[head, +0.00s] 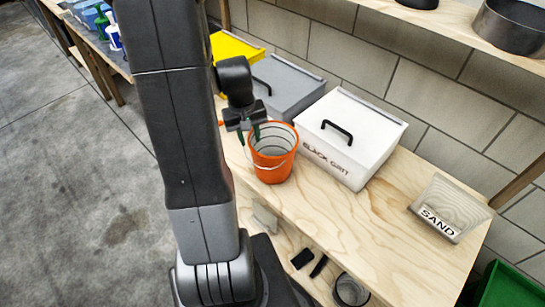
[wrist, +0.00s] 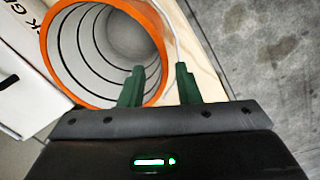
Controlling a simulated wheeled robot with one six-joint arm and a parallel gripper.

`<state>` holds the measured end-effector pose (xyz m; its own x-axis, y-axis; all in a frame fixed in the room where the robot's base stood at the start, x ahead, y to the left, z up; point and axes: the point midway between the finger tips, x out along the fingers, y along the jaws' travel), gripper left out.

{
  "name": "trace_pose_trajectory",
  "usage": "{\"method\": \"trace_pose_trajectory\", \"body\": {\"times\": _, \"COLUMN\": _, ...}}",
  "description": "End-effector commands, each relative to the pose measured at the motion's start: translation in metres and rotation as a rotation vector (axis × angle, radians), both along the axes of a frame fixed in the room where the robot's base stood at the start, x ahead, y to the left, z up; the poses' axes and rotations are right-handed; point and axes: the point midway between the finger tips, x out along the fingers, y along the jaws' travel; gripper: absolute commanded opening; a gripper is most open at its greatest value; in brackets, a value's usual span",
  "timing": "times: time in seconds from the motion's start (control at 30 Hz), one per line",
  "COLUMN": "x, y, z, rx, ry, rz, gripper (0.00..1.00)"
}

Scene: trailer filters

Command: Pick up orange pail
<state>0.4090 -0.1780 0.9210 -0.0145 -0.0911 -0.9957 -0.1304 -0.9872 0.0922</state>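The orange pail (head: 272,172) stands upright on the wooden bench (head: 365,235), left of a white box. Its thin wire handle hangs down its front side. In the wrist view the pail's orange rim (wrist: 156,27) and ringed grey inside fill the upper left. My gripper (head: 251,136) is at the pail's rim on its left side, pointing down. In the wrist view its two green fingers (wrist: 158,80) are apart, the left one over the pail's opening and the right one outside the rim. The rim lies between them; I cannot tell whether either finger touches it.
A white box (head: 350,135) with a black handle, labelled BLACK GRIT, stands close right of the pail. Grey (head: 285,85) and yellow (head: 232,47) boxes stand behind. A SAND container (head: 450,208) is at the right. A shelf (head: 480,25) runs above. Bare bench lies front right.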

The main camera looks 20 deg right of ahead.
Motion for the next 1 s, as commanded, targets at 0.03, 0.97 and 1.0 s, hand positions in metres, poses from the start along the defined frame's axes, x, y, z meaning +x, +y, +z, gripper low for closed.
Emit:
{"method": "trace_pose_trajectory", "body": {"times": 0.03, "x": -0.001, "y": -0.001, "z": -0.006, "rx": 0.001, "ry": 0.004, "rz": -0.001, "gripper": 0.30}}
{"method": "trace_pose_trajectory", "body": {"times": 0.97, "x": -0.001, "y": -0.007, "z": -0.065, "rx": 0.001, "ry": -0.001, "rz": 0.000, "gripper": 0.30}}
{"method": "trace_pose_trajectory", "body": {"times": 1.0, "x": -0.001, "y": -0.007, "z": -0.065, "rx": 0.001, "ry": -0.001, "rz": 0.000, "gripper": 0.30}}
